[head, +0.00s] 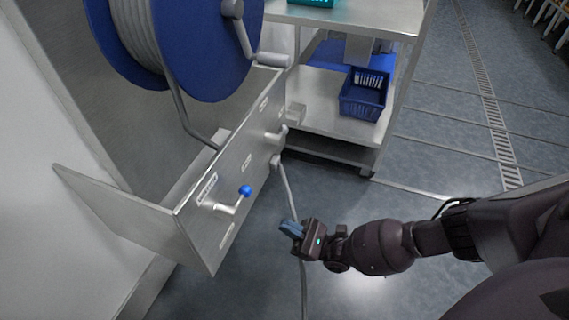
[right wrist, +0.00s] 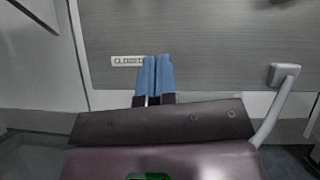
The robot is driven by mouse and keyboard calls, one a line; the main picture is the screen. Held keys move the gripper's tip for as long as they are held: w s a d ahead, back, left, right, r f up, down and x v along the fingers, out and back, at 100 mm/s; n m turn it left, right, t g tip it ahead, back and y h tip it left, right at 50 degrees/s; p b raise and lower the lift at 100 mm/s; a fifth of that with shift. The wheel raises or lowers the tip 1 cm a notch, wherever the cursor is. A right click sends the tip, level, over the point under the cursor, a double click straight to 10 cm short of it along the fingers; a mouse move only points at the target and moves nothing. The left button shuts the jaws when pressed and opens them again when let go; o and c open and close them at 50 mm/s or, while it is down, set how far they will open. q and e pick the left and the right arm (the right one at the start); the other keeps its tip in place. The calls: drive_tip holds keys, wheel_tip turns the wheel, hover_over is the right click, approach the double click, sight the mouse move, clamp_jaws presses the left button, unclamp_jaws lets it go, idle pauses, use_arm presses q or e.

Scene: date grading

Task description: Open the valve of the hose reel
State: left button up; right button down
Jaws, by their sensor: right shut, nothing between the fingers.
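The hose reel (head: 205,50) has a blue drum with grey hose and a crank, above a grey metal panel (head: 190,236). The valve lever (head: 225,208) sticks out from the panel's near end and carries a blue ball knob (head: 245,191). My right gripper (head: 291,229) is shut and empty, in front of the panel and to the right of the knob, apart from it. In the right wrist view its blue fingertips (right wrist: 156,75) are together and partly cover a label (right wrist: 126,61) that seems to read CLOSED. The knob does not show there. My left gripper is out of view.
A grey hose (head: 289,195) hangs from an outlet on the panel and runs down past my right gripper; its outlet fitting (right wrist: 284,74) shows at right in the wrist view. A steel shelf cart (head: 330,121) with a blue basket (head: 363,105) stands behind. Floor to the right is clear.

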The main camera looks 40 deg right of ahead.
drive_tip(key=w+a+r, duration=0.5)
drive_tip(key=r, duration=0.3)
drive_tip(key=shift+w+r, duration=0.15)
drive_tip(key=shift+w, duration=0.1)
